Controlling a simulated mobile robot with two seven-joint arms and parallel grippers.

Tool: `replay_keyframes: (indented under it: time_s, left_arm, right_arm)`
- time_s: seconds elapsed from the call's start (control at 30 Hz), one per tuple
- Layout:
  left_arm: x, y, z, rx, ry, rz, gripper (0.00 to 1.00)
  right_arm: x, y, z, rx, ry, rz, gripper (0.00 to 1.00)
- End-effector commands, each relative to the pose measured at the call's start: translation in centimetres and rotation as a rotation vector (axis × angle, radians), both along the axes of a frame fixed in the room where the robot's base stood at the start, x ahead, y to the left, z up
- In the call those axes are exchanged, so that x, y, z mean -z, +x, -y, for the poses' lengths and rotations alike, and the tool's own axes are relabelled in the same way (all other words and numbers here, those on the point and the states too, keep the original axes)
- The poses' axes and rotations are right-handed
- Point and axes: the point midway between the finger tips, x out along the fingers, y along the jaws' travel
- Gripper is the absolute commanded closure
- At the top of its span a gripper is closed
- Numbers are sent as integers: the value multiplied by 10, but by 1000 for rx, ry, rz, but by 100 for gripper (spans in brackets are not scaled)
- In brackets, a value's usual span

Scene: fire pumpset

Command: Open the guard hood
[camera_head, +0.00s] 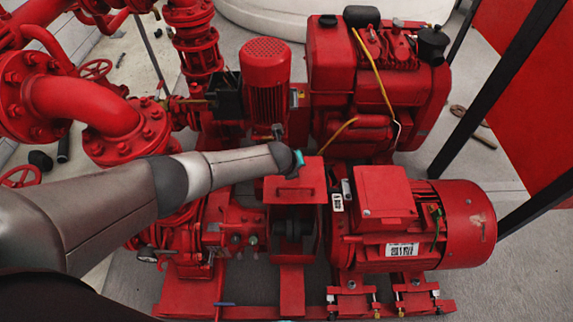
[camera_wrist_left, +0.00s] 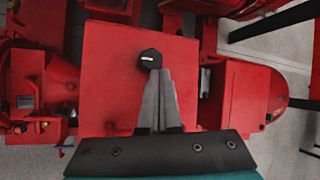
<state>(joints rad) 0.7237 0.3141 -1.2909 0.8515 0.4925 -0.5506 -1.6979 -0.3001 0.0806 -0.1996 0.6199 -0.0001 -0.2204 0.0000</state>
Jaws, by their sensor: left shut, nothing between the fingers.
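The guard hood (camera_head: 290,183) is a red box-like cover between the pump and the motor in the head view. Its upper plate with a handle appears raised, and a dark coupling (camera_head: 292,229) shows in the opening below it. My left arm reaches in from the left, its wrist ending just behind the plate's upper edge; its fingers are hidden there. In the left wrist view my left gripper (camera_wrist_left: 162,75) is shut and empty, in front of a flat red panel (camera_wrist_left: 105,85), likely the hood. Its tips are by a black round knob (camera_wrist_left: 151,58); contact is unclear. My right gripper is out of view.
The red motor (camera_head: 465,225) stands right of the hood. A finned upright motor (camera_head: 266,80) and the engine (camera_head: 340,85) stand behind it. Red pipes (camera_head: 90,105) crowd the left. A black post (camera_head: 490,95) stands at the right.

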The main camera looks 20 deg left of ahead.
Motion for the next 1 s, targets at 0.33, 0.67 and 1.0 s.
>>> replay_keyframes:
  time_s: [0.33,0.67,1.0]
  left_arm:
    - [-45,-28,-5,0,0,-1,100]
    - [-84,-53,-9,0,0,-1,100]
    - [-108,-70,-12,-1,-1,0,100]
  right_arm:
    - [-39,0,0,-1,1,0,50]
    - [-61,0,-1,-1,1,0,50]
    - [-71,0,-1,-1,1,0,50]
